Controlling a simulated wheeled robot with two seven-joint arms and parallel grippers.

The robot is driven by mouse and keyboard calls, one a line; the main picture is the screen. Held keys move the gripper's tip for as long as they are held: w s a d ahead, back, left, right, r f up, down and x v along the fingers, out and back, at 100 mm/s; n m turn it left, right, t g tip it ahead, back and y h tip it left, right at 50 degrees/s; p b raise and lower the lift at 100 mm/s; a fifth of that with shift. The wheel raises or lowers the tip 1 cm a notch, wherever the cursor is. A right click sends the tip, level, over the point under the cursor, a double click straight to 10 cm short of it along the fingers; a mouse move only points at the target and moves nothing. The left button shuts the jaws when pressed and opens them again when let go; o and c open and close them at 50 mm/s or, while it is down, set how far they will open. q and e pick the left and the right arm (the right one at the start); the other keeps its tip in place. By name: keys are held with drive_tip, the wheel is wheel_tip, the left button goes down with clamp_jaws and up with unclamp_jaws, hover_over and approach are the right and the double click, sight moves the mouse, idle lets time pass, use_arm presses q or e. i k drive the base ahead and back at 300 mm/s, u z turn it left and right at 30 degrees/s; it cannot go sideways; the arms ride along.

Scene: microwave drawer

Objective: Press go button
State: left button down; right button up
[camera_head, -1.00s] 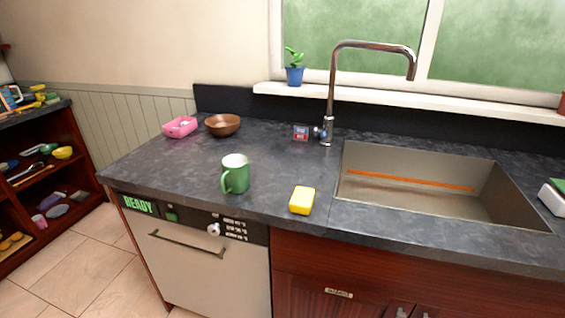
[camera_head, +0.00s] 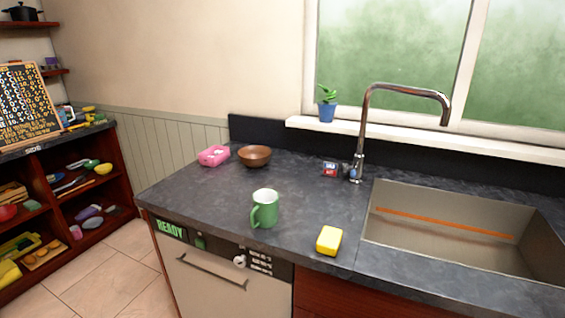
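A pale dishwasher-like appliance (camera_head: 205,292) with a bar handle (camera_head: 211,271) stands under the left part of the counter. Its dark top panel bears a green READY display (camera_head: 171,230) at the left. Just right of the display is a small green button (camera_head: 200,243), with no readable label. Farther right are a white knob (camera_head: 239,261) and small white print. The appliance front looks shut. Neither of my grippers shows in the head view.
On the dark counter (camera_head: 205,190) stand a green mug (camera_head: 265,208), a yellow sponge (camera_head: 329,240), a brown bowl (camera_head: 254,156) and a pink container (camera_head: 213,156). A sink (camera_head: 450,235) is at the right. Shelves (camera_head: 118,180) stand at the left. Tiled floor (camera_head: 112,277) lies between.

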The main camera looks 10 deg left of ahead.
sight(200, 242)
drive_tip(key=z, duration=1.6)
drive_tip(key=k, duration=0.75)
drive_tip(key=u, duration=1.1)
drive_tip(key=i, duration=0.5)
drive_tip(key=z, duration=0.1)
